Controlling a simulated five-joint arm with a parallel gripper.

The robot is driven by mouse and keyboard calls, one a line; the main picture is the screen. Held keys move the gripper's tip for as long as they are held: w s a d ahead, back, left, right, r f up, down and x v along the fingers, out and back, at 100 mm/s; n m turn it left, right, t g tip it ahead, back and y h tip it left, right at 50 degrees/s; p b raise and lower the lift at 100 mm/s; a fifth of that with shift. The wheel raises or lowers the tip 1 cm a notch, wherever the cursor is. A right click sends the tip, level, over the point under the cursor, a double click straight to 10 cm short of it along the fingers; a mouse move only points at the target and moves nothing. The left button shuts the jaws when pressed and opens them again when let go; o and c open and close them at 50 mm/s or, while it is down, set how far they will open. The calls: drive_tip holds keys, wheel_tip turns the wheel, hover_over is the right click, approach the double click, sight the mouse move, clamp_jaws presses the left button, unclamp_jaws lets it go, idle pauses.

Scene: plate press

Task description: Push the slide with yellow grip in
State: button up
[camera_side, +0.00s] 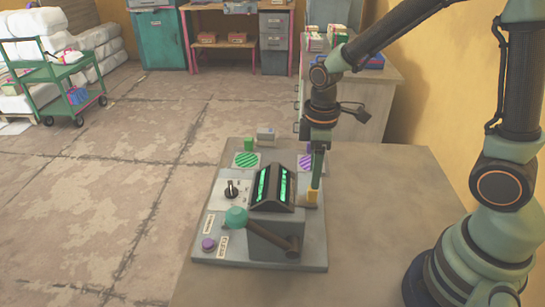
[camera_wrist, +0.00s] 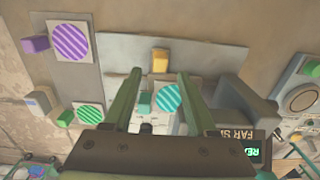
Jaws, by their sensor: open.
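The yellow grip (camera_side: 312,196) stands at the right side of the grey press, seen from the side camera. In the wrist view the yellow grip (camera_wrist: 160,60) is on the pale plate, ahead of and between my fingertips. My gripper (camera_wrist: 160,74) is open and empty, with its two green fingers apart. In the side view my gripper (camera_side: 318,172) points down just above and beside the grip; I cannot tell whether they touch. The press (camera_side: 272,225) hides most of the slide in the side view.
A lever with a green knob (camera_side: 236,217) sits at the press front, near a black dial (camera_side: 231,188) and a purple button (camera_side: 208,244). Striped green (camera_side: 246,160) and purple (camera_side: 306,162) pads lie behind. The table to the right (camera_side: 385,200) is clear.

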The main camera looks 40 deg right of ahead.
wheel_tip(320, 180, down, 6)
drive_tip(key=shift+r, duration=0.15)
idle(0.3)
clamp_jaws()
idle(1.3)
